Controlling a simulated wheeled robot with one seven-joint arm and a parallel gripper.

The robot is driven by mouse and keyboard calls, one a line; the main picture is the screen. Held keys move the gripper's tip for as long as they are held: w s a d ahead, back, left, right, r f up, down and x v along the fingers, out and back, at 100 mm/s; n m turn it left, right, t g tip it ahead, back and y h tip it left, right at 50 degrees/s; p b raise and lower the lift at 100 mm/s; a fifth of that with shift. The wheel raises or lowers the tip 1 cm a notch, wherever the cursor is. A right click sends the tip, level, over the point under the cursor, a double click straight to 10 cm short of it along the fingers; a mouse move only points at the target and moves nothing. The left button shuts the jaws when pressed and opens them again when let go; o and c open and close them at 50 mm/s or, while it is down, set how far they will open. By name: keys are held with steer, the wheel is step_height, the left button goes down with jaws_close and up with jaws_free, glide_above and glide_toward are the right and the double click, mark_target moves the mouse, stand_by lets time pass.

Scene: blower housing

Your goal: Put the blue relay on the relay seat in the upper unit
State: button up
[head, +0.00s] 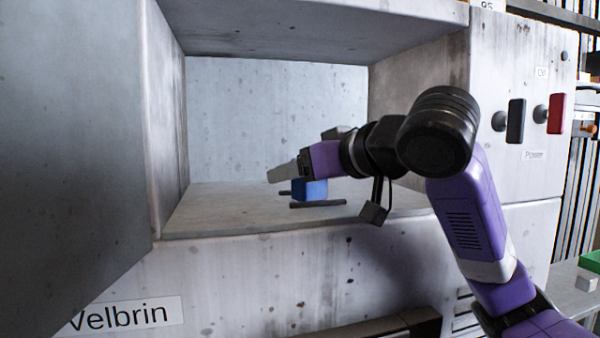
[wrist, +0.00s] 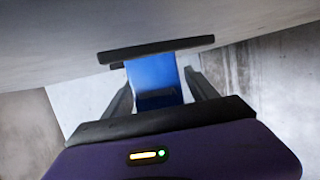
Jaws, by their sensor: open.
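The blue relay (head: 313,189) is a small blue block low on the floor of the open upper unit. It stands at two dark bars (head: 317,204), which look like the relay seat; whether it is fully down between them I cannot tell. In the wrist view the relay (wrist: 153,78) reaches up to the dark bars (wrist: 155,48). My gripper (wrist: 160,88) is open, with one finger on each side of the relay and a visible gap at least on the right. In the head view my gripper (head: 303,165) hides part of the relay's surroundings.
The unit's grey floor (head: 220,208) is clear to the left. A dark switch (head: 516,121) and a red switch (head: 556,113) stick out on the right panel. An open door (head: 70,120) stands at left.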

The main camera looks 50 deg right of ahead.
steer(key=shift+r, duration=0.25)
steer(key=b+v, duration=0.1)
steer(key=v, duration=1.1)
steer(key=shift+f, duration=0.15)
